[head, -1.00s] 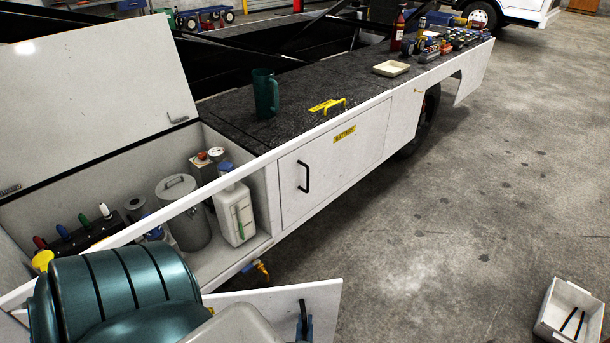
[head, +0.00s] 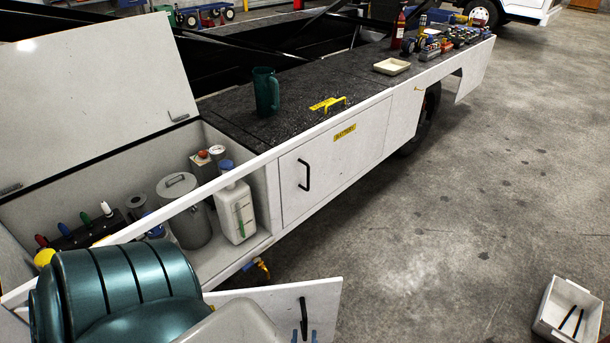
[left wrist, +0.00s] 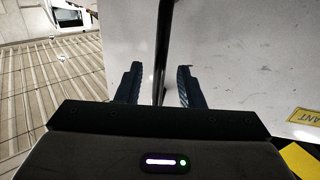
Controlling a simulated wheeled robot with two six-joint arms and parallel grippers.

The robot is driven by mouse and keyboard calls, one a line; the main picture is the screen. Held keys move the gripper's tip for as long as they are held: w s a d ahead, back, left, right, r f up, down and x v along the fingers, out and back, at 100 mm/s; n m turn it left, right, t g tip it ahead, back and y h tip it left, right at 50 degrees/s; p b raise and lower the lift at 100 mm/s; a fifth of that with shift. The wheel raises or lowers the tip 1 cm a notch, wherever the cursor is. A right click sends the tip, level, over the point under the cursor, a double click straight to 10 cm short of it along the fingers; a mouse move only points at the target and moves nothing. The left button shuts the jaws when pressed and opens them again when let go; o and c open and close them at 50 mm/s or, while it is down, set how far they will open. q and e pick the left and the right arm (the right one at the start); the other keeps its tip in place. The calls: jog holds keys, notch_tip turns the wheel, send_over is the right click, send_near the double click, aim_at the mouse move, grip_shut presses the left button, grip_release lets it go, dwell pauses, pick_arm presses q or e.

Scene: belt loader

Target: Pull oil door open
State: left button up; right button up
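The white oil door (head: 270,301) stands swung out from the open compartment (head: 262,236) in the lower head view. Its black bar handle (head: 304,318) is near its right edge. In the left wrist view, the handle (left wrist: 164,45) runs between the two dark fingers of my left gripper (left wrist: 157,86). The fingers are apart, with gaps on both sides of the bar. In the head view, only blue fingertips of my left gripper (head: 314,337) show at the bottom edge, just below the handle. My right gripper is not in view.
The compartment holds a white jug (head: 234,208), a grey metal can (head: 184,208) and smaller containers. A raised white lid (head: 90,85) stands above. The closed battery door (head: 335,160) is to the right. Floor to the right is clear except for a white bin (head: 568,308).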

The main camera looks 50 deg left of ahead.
pick_arm(q)
jog(key=shift+v, duration=1.35)
jog(key=shift+c, duration=0.2)
